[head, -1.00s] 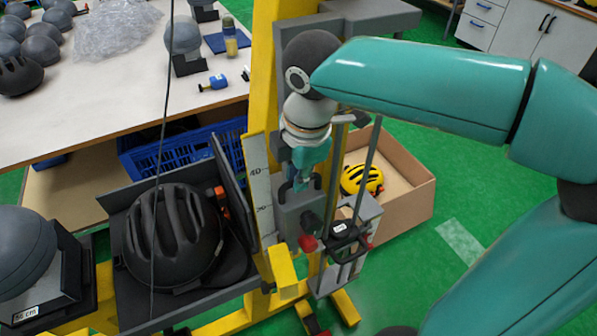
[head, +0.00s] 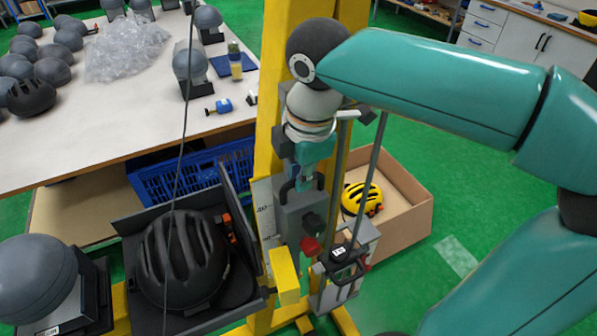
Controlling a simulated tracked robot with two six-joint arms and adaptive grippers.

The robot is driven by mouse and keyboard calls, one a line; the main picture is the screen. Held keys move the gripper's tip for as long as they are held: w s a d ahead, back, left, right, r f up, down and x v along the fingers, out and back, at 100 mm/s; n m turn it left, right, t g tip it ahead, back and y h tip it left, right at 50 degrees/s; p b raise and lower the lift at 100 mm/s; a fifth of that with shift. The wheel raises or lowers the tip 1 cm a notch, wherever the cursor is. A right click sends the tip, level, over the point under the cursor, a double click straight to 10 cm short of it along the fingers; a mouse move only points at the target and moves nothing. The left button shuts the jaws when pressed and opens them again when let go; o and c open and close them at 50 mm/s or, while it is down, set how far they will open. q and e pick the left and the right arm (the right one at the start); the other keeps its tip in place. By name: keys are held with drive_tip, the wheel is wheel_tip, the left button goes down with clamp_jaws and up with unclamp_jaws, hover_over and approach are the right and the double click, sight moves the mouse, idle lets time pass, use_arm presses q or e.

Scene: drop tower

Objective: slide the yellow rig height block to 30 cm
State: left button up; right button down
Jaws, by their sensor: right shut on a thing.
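The yellow rig's column (head: 284,95) stands upright in the middle of the head view. The grey height block (head: 291,222) sits on it, with a dark handle on top and a red knob (head: 310,245) at its right. I cannot tell the exact height the block marks. My right gripper (head: 304,182) comes down from above and is shut on the block's handle. My left gripper is not in view.
A black helmet (head: 182,262) rests in a dark tray left of the column. A black-handled weight (head: 343,262) is close on the right. A cardboard box (head: 400,220) with a yellow helmet (head: 361,197) stands behind. A workbench (head: 120,110) fills the left. Green floor at right is clear.

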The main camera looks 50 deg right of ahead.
drive_tip(key=c, duration=1.4)
unclamp_jaws()
drive_tip(key=shift+c, duration=0.2)
wheel_tip(320, 180, up, 12)
drive_tip(key=s, duration=0.2)
drive_tip(key=shift+a+f, duration=0.15)
drive_tip(key=shift+a, duration=0.25)
drive_tip(key=shift+s, duration=0.15)
